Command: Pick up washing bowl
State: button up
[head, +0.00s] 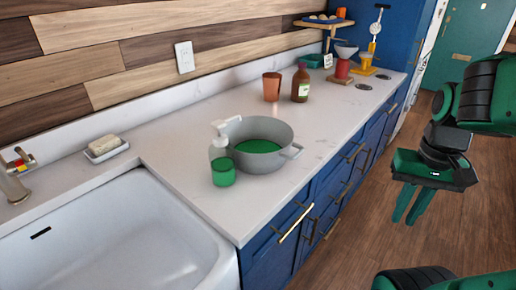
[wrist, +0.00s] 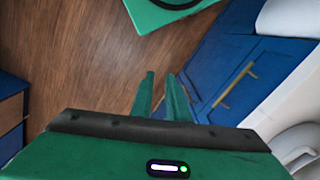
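The washing bowl (head: 277,161) is a grey, round bowl with a green inner bottom and a handle on its right side. It stands upright on the white counter (head: 190,130), right of the sink. A soap dispenser (head: 219,156) with a white pump and green liquid stands in front of its left side and hides part of it. My gripper (head: 404,222) hangs over the floor to the right of the counter, well apart from the bowl. Its two green fingers point down with an empty gap between them, also seen in the wrist view (wrist: 160,74). The bowl is not visible there.
The sink (head: 120,240) is at the front left, with a soap dish (head: 105,149) behind it. A copper cup (head: 272,86) and a brown bottle (head: 300,84) stand behind the bowl. Blue cabinets with protruding handles (head: 295,222) line the counter front. The wooden floor (head: 375,235) is open.

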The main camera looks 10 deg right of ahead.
notch_tip(320, 180, up, 8)
jog(key=r+m+y, duration=0.1)
jog(key=m+y, duration=0.3)
jog(key=y, duration=0.1)
send_over(300, 151)
jog(key=d, duration=0.2)
jog(key=shift+w+d+f+g, duration=0.15)
jog(key=shift+w+f+g, duration=0.1)
jog(key=shift+g, duration=0.15)
jog(key=shift+d+x, duration=0.15)
jog(key=shift+x, duration=2.45)
jog(key=shift+d+x, duration=0.1)
jog(key=shift+x, duration=2.45)
jog(key=shift+w+f, duration=0.1)
jog(key=shift+f, duration=0.05)
grip_shut()
